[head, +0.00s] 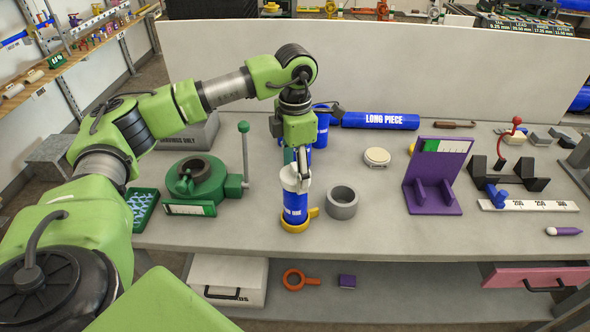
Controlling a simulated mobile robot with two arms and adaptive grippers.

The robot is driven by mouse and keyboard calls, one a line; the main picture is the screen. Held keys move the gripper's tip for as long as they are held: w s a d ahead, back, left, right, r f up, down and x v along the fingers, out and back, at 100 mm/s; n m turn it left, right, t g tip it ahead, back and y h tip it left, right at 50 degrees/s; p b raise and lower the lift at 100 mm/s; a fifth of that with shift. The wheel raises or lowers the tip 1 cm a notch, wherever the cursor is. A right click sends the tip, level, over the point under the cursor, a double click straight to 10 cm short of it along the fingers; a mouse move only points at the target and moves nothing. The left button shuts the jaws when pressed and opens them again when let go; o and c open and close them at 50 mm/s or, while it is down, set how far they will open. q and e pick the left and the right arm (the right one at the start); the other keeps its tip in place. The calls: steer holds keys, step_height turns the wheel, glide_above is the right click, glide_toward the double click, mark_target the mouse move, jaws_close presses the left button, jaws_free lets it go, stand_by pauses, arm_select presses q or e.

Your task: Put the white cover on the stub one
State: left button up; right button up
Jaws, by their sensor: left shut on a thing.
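Stub one (293,208) is a blue cylinder with white lettering, standing upright in a yellow holder (297,226) near the table's front edge. The white cover (292,183) is at the top end of the stub, in line with it. I cannot tell whether it is fully seated. My left gripper (302,172) points down from above and is shut on the white cover, its fingers hiding part of it. My right gripper is not in view.
A grey ring (342,203) stands close right of the stub. A green clamp device (200,182) is to the left. A white round disc (377,156), a blue long piece (380,121) and a purple stand (436,178) lie behind and right. The front centre-right table is clear.

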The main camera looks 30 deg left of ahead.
arm_select(q)
steer(key=shift+f+b, duration=1.3)
steer(key=shift+f, duration=0.35)
steer(key=o, duration=1)
steer(key=shift+r, duration=0.15)
step_height(320, 180, up, 12)
steer(key=shift+f, duration=0.1)
steer(key=shift+d, duration=0.1)
